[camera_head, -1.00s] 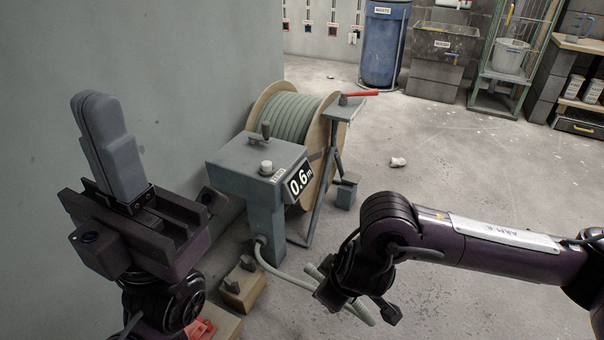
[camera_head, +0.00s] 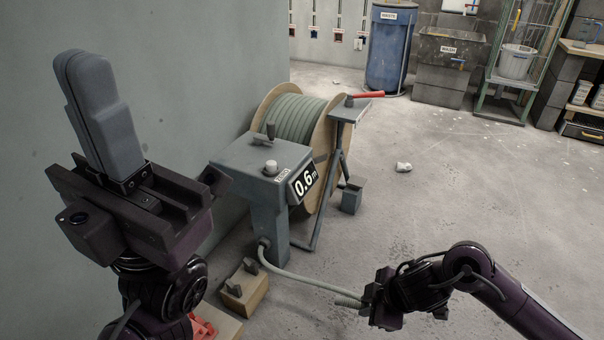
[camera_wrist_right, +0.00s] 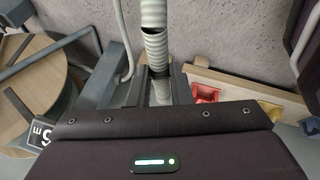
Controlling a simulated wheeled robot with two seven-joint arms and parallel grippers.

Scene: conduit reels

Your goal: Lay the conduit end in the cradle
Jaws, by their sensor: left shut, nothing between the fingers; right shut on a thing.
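The grey ribbed conduit (camera_head: 308,280) runs from the foot of the metering machine (camera_head: 262,165) across the floor area to my right gripper (camera_head: 368,302). My right gripper is shut on the conduit near its end; a short ribbed tip (camera_head: 347,302) sticks out to the left. In the right wrist view the conduit (camera_wrist_right: 154,46) passes between the fingers (camera_wrist_right: 158,82). The cradle, apparently the wooden block with grey prongs (camera_head: 244,290), stands left of the gripper, apart from it. My left gripper (camera_head: 82,62) is shut, empty and pointing up at the left.
A wooden reel of conduit (camera_head: 328,140) stands behind the machine, whose display reads 0.6 m. A stand with a red-handled tool (camera_head: 366,96) is beside it. Red items (camera_head: 203,328) lie on a board at the lower left. The floor to the right is mostly clear.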

